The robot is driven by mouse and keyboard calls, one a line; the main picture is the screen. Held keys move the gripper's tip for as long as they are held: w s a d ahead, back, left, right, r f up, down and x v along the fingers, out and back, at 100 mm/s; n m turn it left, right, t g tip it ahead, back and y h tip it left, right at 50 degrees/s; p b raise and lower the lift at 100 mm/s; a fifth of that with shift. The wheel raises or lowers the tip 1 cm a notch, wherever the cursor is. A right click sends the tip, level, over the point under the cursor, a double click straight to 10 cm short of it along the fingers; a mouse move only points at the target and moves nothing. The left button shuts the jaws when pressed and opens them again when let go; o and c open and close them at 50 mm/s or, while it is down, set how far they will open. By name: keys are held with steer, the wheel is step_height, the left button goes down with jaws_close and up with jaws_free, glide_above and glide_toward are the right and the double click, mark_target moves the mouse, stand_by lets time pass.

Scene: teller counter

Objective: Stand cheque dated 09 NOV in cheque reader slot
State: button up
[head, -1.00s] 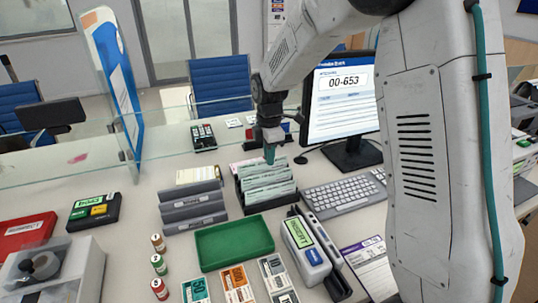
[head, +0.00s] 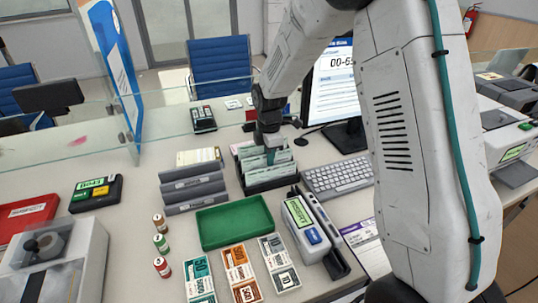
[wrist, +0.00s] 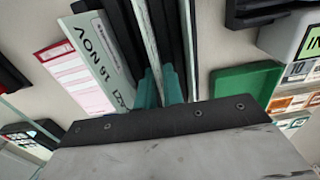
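Several pale green cheques stand in a black rack (head: 270,187) in the middle of the counter. My gripper (head: 270,157) points down into the rack among the cheques. In the wrist view its teal fingertips (wrist: 162,86) are close together, one on each side of a cheque's thin edge (wrist: 147,35). I cannot tell whether they press on it. That cheque's date is not readable.
A green tray (head: 235,243) lies in front of the rack. Grey holders (head: 192,190) stand to the left. A keyboard (head: 338,177) and monitor (head: 330,85) are at the right. Banknote bundles (head: 240,275) lie in front. A glass screen (head: 60,150) crosses the counter's left back.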

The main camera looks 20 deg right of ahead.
steer(key=shift+r, duration=0.1)
jaws_close()
step_height(320, 180, up, 11)
steer(key=shift+r, duration=0.2)
stand_by(1.6)
stand_by(0.5)
